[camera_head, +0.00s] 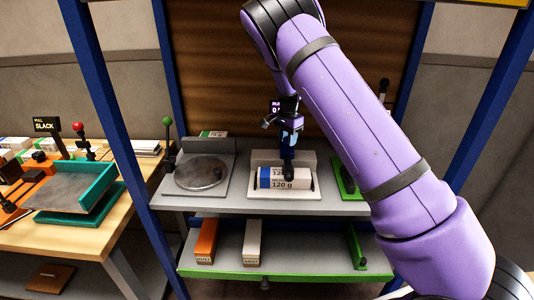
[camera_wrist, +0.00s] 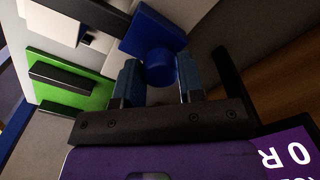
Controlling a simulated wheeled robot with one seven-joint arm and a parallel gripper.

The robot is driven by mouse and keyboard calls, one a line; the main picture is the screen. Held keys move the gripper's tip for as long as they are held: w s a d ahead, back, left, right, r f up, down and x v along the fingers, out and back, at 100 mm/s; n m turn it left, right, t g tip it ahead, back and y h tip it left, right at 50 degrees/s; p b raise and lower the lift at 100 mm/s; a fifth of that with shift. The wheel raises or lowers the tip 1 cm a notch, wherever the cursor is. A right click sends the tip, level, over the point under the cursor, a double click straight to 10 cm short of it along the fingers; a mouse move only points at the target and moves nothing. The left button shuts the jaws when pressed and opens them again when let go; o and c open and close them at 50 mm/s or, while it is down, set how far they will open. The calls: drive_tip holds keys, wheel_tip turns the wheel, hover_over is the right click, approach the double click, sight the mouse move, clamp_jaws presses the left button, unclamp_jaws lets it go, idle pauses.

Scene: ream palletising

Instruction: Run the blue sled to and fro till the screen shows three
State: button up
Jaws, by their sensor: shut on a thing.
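The blue sled (camera_wrist: 150,32) shows in the wrist view as a blue block with a round blue knob (camera_wrist: 160,68). My gripper (camera_wrist: 160,75) has its two fingers on either side of this knob and is shut on it. In the head view my gripper (camera_head: 291,138) is over the white station on the upper shelf, just above the ream marked 120 g (camera_head: 285,179). The sled is mostly hidden there by my gripper. The small dark screen (camera_head: 277,105) stands behind my gripper. Its lit purple characters are partly covered and too small to read surely.
A round grey plate (camera_head: 201,173) is left of the station, and a green fixture (camera_head: 346,178) is right of it. The lower shelf holds an orange box (camera_head: 206,241) and a white box (camera_head: 252,242). Blue posts frame the shelves. A wooden table (camera_head: 85,235) stands left.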

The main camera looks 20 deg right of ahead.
drive_tip(key=shift+w+a+r, duration=0.1)
drive_tip(key=shift+w+a, duration=0.25)
drive_tip(key=shift+a, duration=0.7)
drive_tip(key=shift+w+a+f, duration=0.1)
drive_tip(key=shift+w+a, duration=0.3)
drive_tip(key=shift+a, duration=0.65)
drive_tip(key=shift+w+a+r, duration=0.1)
drive_tip(key=shift+w+a, duration=0.25)
drive_tip(key=shift+a, duration=0.7)
drive_tip(key=shift+d, duration=0.1)
